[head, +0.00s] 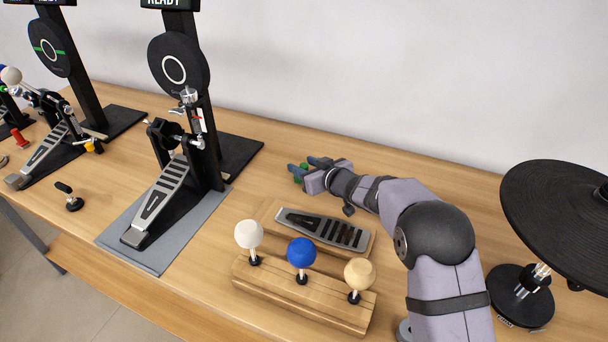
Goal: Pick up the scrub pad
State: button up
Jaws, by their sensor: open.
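My gripper (305,170) is at the middle of the table, toward its back edge, with its fingers pointing left. The fingers are dark and stand apart. A small green patch (299,180) shows at the fingertips, partly hidden by them. It may be the scrub pad, but it is too small and covered to be sure. I cannot tell whether the fingers touch it. No other thing that looks like a scrub pad is visible.
A drum pedal with a round pad (180,64) stands left of my gripper on a grey mat (150,258). A wooden block (300,292) with white, blue and tan beaters and a loose footboard (325,229) lie in front. A black cymbal (560,215) stands right.

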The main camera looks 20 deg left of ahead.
grip_shut()
